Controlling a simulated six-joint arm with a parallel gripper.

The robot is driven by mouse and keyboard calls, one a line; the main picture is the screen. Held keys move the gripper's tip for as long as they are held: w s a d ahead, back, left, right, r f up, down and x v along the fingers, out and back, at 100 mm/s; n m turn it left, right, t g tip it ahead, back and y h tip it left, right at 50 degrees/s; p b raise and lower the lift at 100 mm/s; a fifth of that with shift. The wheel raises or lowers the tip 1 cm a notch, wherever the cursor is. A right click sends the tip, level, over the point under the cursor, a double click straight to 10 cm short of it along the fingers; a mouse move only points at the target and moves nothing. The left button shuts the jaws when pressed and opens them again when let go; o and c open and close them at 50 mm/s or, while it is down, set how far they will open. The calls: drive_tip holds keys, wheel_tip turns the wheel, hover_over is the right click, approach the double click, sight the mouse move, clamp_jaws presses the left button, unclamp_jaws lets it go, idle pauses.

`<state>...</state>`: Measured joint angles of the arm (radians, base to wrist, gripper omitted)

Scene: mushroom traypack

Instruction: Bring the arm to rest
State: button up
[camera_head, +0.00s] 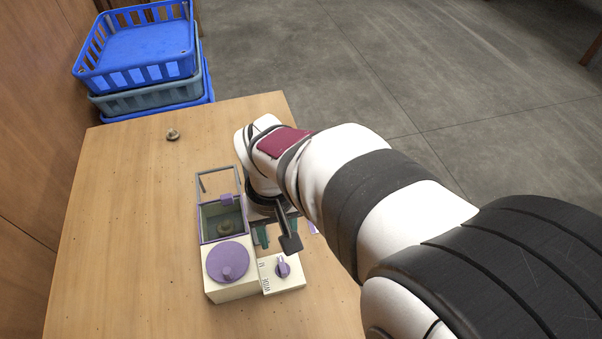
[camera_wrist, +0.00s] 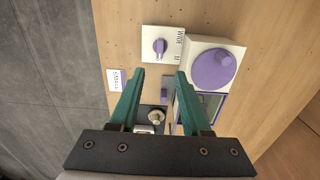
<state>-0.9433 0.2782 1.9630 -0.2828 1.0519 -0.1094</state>
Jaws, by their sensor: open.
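My gripper (camera_head: 276,236) hangs over the table just right of a cream device, partly hidden by my own arm. In the wrist view my gripper (camera_wrist: 160,76) has its two green fingers apart, with nothing held at the tips. A small pale mushroom (camera_wrist: 156,117) shows beyond and between the fingers, on or over something dark; its exact support is hard to tell.
The cream device (camera_head: 228,290) has purple knobs and a lidded compartment (camera_head: 208,238) with a mushroom (camera_head: 224,227) inside. Another mushroom (camera_head: 172,134) lies on the wooden table (camera_head: 120,220). Stacked crates (camera_head: 140,75) stand beyond the table. A "SMALL" label (camera_wrist: 115,80) lies flat.

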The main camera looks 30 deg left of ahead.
wheel_tip(320, 180, up, 3)
drive_tip(key=shift+r, duration=0.1)
